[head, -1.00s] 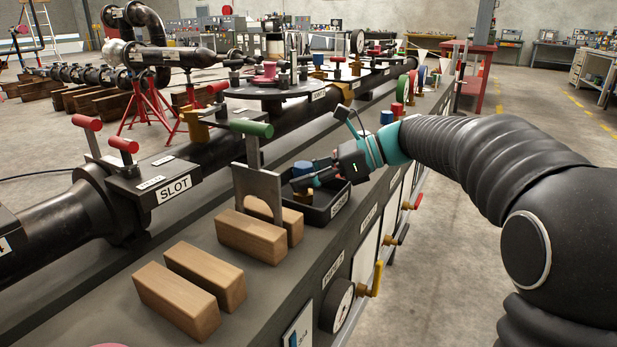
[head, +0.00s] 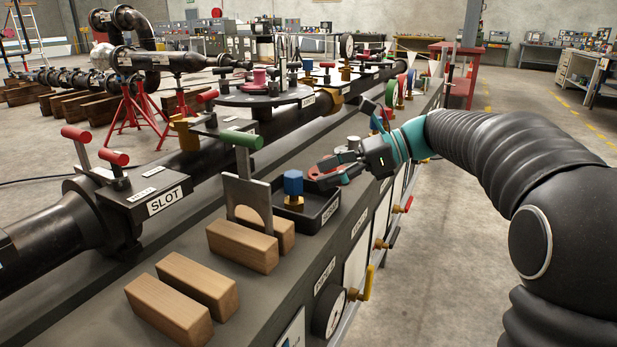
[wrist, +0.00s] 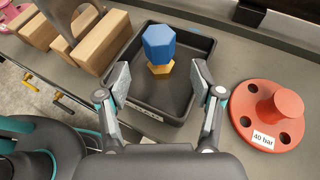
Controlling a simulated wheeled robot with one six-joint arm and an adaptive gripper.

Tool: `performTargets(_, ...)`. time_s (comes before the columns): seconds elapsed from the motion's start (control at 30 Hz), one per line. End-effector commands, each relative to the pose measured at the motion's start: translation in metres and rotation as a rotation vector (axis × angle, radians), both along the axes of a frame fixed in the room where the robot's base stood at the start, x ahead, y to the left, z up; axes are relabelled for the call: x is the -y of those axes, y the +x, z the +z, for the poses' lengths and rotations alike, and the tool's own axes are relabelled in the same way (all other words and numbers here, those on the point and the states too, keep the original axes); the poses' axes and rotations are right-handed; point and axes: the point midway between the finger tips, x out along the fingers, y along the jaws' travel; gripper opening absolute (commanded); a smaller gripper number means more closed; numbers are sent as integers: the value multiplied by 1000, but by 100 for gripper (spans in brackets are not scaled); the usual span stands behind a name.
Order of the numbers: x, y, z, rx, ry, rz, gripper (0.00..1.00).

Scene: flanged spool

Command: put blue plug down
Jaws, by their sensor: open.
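The blue plug (head: 293,184) has a blue hexagonal head on a brass lower part. It stands upright in the black tray (head: 328,209), and also shows in the wrist view (wrist: 159,45). My gripper (head: 318,173) is open and empty, behind and to the right of the plug in the head view. In the wrist view my gripper (wrist: 163,92) has its fingers spread wide, with the plug beyond the tips and apart from them. The plug's brass base is partly hidden by its head in the wrist view.
A red flanged piece (wrist: 268,113) marked "40 bar" lies right of the tray in the wrist view. A grey plate with a green handle (head: 241,139) stands by wooden blocks (head: 242,246) left of the tray. Bench space between tray and pipe is clear.

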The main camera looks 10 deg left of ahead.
Motion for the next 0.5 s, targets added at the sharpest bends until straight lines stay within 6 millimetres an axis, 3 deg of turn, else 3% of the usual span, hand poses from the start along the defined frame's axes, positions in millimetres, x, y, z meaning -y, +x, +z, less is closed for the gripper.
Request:
performTargets(0.2,33,5,15,1,1,-2,67)
performTargets(0.5,47,7,20,1,0,0,67)
